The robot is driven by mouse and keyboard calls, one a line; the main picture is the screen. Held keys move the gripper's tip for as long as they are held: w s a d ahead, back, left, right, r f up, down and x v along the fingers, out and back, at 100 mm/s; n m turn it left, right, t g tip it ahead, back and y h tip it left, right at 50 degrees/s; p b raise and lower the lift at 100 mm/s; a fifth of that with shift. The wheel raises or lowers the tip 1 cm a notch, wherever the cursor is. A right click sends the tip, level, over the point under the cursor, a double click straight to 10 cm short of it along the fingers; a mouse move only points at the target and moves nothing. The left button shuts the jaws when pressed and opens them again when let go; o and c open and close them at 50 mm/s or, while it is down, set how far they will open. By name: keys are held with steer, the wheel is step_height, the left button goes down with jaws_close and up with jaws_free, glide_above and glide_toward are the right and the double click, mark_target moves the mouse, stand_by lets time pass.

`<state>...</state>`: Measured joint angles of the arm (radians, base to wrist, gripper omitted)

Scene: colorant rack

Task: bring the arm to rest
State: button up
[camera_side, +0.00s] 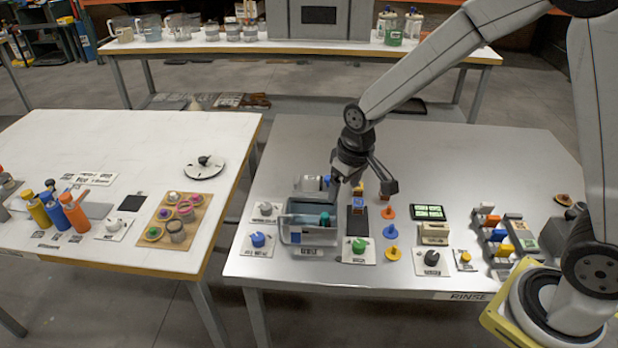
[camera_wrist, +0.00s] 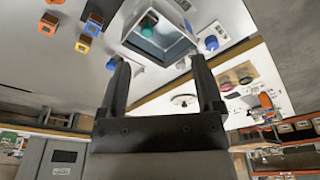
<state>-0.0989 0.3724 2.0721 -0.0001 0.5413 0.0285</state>
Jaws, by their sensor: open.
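My grey arm reaches in from the right of the side view over the steel table (camera_side: 480,165). My gripper (camera_side: 366,186) hangs at its end, above the table and near the grey-blue open bin (camera_side: 300,236). In the wrist view my gripper (camera_wrist: 160,65) has its two dark fingers wide apart with nothing between them. The bin (camera_wrist: 158,45) lies beyond the fingertips there, with a green-topped thing (camera_wrist: 147,30) inside.
Orange and blue cones (camera_side: 390,231), a green knob (camera_side: 359,245), a black knob (camera_side: 431,257) and a small screen (camera_side: 428,212) stand close by. A rack of coloured pieces (camera_side: 492,232) is at right. A white table (camera_side: 110,135) with bottles is at left. The steel table's back is mostly clear.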

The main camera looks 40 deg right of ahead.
steer(key=s+d, duration=0.4)
steer(key=s, duration=0.9)
steer(key=shift+r+m+t, duration=0.4)
